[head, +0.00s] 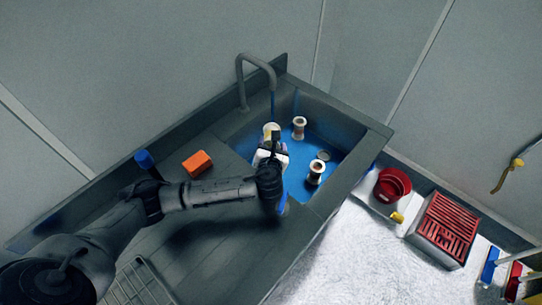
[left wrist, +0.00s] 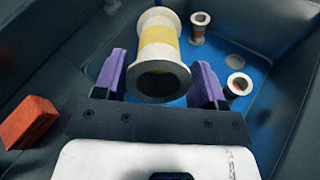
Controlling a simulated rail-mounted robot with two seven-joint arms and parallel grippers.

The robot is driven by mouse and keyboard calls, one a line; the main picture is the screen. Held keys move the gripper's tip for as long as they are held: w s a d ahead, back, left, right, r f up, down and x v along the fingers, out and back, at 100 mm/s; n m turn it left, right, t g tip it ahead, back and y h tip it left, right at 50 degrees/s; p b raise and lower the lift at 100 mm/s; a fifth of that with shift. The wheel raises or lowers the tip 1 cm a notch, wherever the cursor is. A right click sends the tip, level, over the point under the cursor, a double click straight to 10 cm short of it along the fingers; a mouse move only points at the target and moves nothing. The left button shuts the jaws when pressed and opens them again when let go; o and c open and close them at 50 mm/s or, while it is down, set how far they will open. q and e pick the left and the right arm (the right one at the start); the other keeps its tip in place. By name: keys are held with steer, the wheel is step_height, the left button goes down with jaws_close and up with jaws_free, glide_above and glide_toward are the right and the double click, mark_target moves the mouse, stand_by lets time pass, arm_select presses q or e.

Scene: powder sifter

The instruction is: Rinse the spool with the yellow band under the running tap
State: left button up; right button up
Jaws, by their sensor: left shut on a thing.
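The spool with the yellow band (left wrist: 160,48) is white with flared ends. It sits between the purple fingers of my left gripper (left wrist: 161,82), which is shut on it. In the head view this spool (head: 271,129) is at the sink's back left, just beyond my left gripper (head: 272,143). The grey tap (head: 259,61) arches over the sink, and a thin blue stream (head: 273,104) drops from its spout toward the spool. Whether the water touches the spool is hard to tell. My right gripper is not in view.
Two other spools stand in the blue-bottomed sink (head: 345,131): one at the back (head: 299,127), one nearer (head: 316,172). A round drain (head: 323,155) lies between them. An orange block (head: 197,163) is on the counter left.

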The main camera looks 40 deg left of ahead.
mark_target(275, 126)
arm_select(q)
steer(key=shift+b+x, duration=1.95)
steer(key=shift+w+a+r+b, duration=0.2)
steer(key=shift+w+a+b, duration=0.15)
steer(key=shift+w, duration=0.2)
steer(key=shift+x, duration=1.15)
steer(key=shift+w+a, duration=0.7)
steer(key=shift+w, duration=0.2)
steer(key=shift+w+p, duration=0.1)
steer(key=shift+p, duration=0.25)
steer(key=shift+w+d, duration=0.1)
steer(key=shift+d, duration=0.05)
steer(key=shift+d+p, duration=0.1)
steer(key=shift+p, duration=0.25)
